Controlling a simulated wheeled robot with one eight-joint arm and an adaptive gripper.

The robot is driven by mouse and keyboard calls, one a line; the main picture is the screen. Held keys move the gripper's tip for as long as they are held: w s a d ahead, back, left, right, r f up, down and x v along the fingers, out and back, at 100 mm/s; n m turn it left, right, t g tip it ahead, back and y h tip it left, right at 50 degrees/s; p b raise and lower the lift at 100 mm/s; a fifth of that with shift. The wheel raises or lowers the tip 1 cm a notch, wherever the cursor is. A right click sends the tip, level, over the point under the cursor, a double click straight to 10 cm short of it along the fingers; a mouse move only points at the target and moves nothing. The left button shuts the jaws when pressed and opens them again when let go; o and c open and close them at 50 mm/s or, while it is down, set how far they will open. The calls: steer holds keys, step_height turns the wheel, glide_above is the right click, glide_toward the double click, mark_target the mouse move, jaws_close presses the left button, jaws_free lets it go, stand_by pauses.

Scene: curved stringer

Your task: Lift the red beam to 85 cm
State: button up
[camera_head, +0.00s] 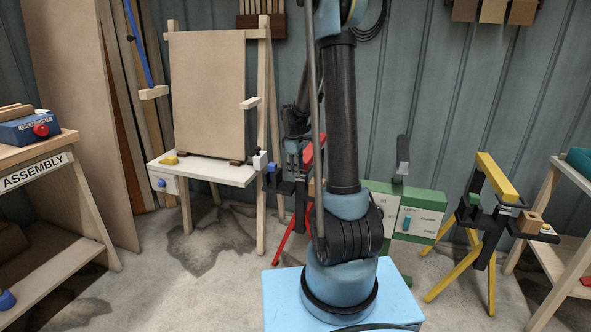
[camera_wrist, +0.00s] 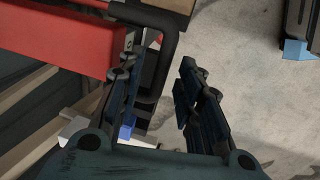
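The red beam (camera_wrist: 62,36) fills the upper left of the wrist view, and a small part of it (camera_head: 308,156) shows behind my arm in the head view, above red trestle legs (camera_head: 298,226). A black bent handle (camera_wrist: 168,52) stands beside the beam's end. My gripper (camera_wrist: 156,76) is open, with its fingers apart. The handle reaches into the gap between them, nearer the left finger; whether it touches is unclear. In the head view my gripper (camera_head: 293,158) is small and dark beside the red part. My arm hides most of the beam and its trestle.
A yellow trestle (camera_head: 497,178) stands right, next to a green panel (camera_head: 427,211) with a lever. An easel board (camera_head: 209,97) with a white shelf (camera_head: 206,173) stands left. An assembly bench (camera_head: 30,154) is at far left. Concrete floor is open between them.

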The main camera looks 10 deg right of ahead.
steer(key=shift+f, duration=0.1)
jaws_close()
step_height(320, 180, up, 16)
steer(key=shift+r, duration=0.2)
stand_by(0.6)
steer(key=shift+w, duration=0.1)
jaws_free()
step_height(320, 180, up, 12)
steer(key=s+a, duration=0.1)
steer(key=s, duration=0.1)
steer(key=shift+f, duration=0.2)
stand_by(0.3)
